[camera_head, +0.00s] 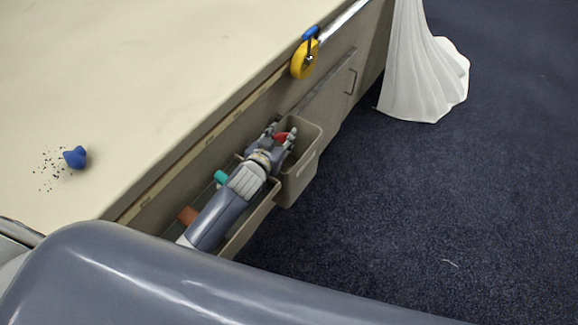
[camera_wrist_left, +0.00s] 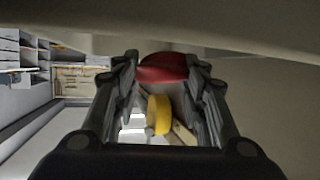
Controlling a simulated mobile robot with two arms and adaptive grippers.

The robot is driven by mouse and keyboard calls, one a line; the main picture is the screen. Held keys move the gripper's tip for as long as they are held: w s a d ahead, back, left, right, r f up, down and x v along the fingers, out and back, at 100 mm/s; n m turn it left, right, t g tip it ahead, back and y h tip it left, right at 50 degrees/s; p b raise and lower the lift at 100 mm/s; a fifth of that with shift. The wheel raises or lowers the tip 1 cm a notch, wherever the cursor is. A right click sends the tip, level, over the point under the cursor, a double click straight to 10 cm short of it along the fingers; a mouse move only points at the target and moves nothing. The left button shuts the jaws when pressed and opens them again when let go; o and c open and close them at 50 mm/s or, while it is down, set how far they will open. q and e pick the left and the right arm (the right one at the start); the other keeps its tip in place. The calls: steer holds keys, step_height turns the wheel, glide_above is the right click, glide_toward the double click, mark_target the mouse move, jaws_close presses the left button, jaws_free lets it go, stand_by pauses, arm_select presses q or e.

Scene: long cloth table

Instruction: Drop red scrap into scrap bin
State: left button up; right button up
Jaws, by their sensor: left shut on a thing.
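The red scrap (camera_head: 281,136) is between the fingers of my left gripper (camera_head: 280,134). In the left wrist view the red scrap (camera_wrist_left: 163,68) sits at the fingertips of the left gripper (camera_wrist_left: 168,70), which is shut on it. In the head view the gripper and scrap show over the near side of a beige bin (camera_head: 304,165) hung on the table's side. I cannot tell how deep the scrap is relative to the bin's rim. My right gripper is not in view.
A longer beige tray (camera_head: 251,217) beside the bin holds a teal item (camera_head: 221,177) and an orange-brown item (camera_head: 188,215). A blue object (camera_head: 75,157) lies by dark crumbs on the table. White cloth (camera_head: 422,70) stands beyond.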

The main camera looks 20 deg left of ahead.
arm_select(q)
steer(key=o, duration=0.9)
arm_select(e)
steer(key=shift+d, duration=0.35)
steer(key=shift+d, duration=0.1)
arm_select(q)
step_height(320, 180, up, 10)
steer(key=shift+r, duration=0.1)
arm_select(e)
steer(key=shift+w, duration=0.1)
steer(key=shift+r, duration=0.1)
